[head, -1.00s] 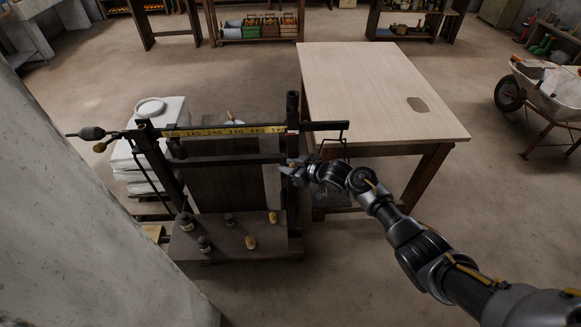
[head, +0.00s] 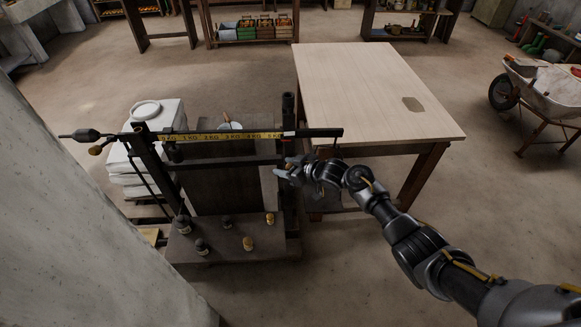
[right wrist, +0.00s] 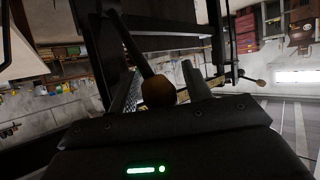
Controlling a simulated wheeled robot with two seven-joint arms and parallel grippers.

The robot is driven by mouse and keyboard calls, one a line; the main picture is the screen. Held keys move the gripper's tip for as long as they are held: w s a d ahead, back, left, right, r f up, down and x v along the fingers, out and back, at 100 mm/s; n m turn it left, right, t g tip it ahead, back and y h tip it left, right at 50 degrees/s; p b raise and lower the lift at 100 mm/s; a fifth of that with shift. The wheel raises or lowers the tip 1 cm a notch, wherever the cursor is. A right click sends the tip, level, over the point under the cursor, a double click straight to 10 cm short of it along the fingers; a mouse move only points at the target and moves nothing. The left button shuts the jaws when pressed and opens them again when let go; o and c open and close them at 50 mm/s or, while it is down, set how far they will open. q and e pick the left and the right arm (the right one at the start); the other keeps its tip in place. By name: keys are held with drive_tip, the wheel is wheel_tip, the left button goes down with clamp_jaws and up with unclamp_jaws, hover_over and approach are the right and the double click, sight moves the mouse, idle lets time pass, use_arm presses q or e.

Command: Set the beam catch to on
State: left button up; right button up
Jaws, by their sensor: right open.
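The beam scale stands left of centre in the head view, with its yellow-marked beam (head: 232,135) running across between two dark posts. My right gripper (head: 283,170) is at the right post (head: 288,125), below the beam. In the right wrist view my right gripper (right wrist: 160,90) is open. A dark lever with a round brown knob (right wrist: 158,91), which looks like the beam catch, reaches down between its fingers. In the head view the gripper hides the knob. My left gripper is not in view.
Several small weights (head: 248,243) stand on the scale's platform (head: 215,253). A wooden table (head: 370,90) is close behind my right arm. White sacks (head: 140,180) are stacked left of the scale. A concrete pillar (head: 80,210) fills the left side. Open floor lies at front right.

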drive_tip(key=b+v, duration=0.1)
drive_tip(key=v, duration=0.9)
drive_tip(key=shift+s+d, duration=0.2)
drive_tip(key=shift+d, duration=0.05)
drive_tip(key=shift+r, duration=0.15)
